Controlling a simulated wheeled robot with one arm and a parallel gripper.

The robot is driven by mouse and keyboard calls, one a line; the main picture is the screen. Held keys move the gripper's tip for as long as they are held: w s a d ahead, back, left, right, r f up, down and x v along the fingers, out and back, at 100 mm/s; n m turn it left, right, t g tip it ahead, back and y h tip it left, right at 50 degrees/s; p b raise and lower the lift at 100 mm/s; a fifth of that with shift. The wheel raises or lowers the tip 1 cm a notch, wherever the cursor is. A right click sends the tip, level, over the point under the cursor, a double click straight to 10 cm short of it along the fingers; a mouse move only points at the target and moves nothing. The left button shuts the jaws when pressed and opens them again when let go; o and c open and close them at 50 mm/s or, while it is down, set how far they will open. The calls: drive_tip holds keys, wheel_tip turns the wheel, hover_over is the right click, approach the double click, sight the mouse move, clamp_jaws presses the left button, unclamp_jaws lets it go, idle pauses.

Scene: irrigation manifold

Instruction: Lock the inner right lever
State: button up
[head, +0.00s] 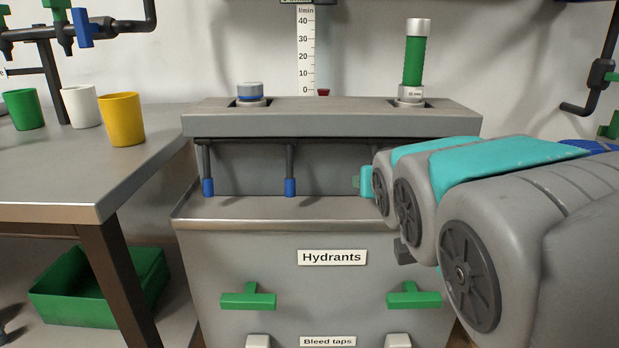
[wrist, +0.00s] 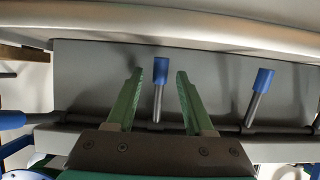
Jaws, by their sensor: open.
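In the wrist view, a dark lever with a blue tip (wrist: 160,72) stands in line with the gap between the two green fingers of my gripper (wrist: 160,73). It appears to be the inner right lever. The fingers are apart and neither visibly touches it. A second blue-tipped lever (wrist: 262,80) is right of the fingers, slightly tilted. In the head view, two blue-tipped levers, one on the left (head: 207,187) and one in the middle (head: 290,187), hang straight down under the grey top beam. My gripper (head: 359,182) is right of them; my arm hides the levers there.
A blue handle (wrist: 12,120) lies sideways at the wrist view's left edge. Below the ledge are a "Hydrants" label (head: 332,257) and green tap handles (head: 249,300) (head: 414,299). A table (head: 90,180) with cups, including a yellow one (head: 122,119), stands at left.

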drive_tip(key=v, duration=0.7)
drive_tip(key=shift+s, duration=0.3)
drive_tip(key=shift+r, duration=0.1)
